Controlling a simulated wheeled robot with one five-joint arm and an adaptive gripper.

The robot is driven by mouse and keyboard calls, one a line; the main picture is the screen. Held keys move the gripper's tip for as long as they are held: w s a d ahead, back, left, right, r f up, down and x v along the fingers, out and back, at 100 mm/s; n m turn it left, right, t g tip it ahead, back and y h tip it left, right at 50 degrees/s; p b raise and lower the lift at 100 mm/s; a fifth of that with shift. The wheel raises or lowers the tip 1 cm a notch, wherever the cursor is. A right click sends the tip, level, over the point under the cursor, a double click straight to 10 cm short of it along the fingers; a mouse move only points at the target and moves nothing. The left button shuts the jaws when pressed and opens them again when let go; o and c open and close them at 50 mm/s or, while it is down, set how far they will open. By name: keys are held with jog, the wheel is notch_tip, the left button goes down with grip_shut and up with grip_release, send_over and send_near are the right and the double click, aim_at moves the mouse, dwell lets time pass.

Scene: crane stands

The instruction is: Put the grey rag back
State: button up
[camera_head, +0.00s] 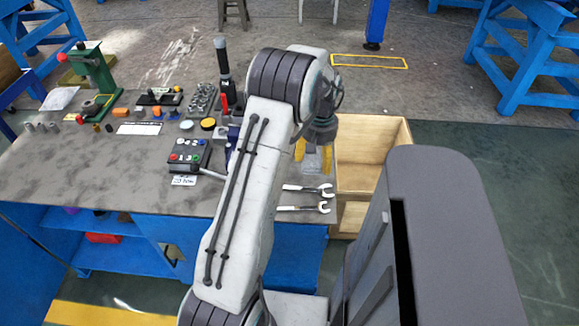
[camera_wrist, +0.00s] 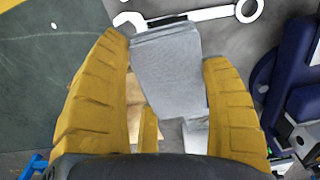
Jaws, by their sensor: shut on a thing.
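The grey rag (camera_wrist: 168,65) is between the two yellow fingers of my gripper (camera_wrist: 165,52) in the wrist view. It is a flat, light grey cloth, and a second piece of it shows lower between the fingers. My gripper is shut on it. A bit of the grey rag (camera_head: 313,161) shows there. I cannot tell whether the rag touches the bench top.
Two wrenches (camera_head: 308,208) lie at the bench's right edge, near the rag. An open wooden box (camera_head: 372,178) stands right of the bench. A blue vise-like tool (camera_wrist: 292,85) is close on the right. Switches, a black-handled tool and small parts crowd the bench (camera_head: 90,180).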

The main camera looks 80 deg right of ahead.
jog(key=w+d+f, duration=0.1)
jog(key=w, duration=0.1)
jog(key=w+d+f, duration=0.2)
jog(key=w, duration=0.1)
jog(key=w+d+f, duration=0.1)
jog(key=w+f, duration=0.1)
jog(key=shift+w+d+f+p, duration=0.15)
jog(key=shift+w+p, duration=0.15)
jog(key=shift+p, duration=0.05)
jog(key=shift+f, duration=2)
jog(key=shift+f, duration=0.1)
jog(key=shift+f, duration=0.15)
jog(key=o, duration=1.2)
jog(key=shift+o, duration=0.2)
jog(key=shift+r, duration=0.2)
notch_tip(320, 180, up, 12)
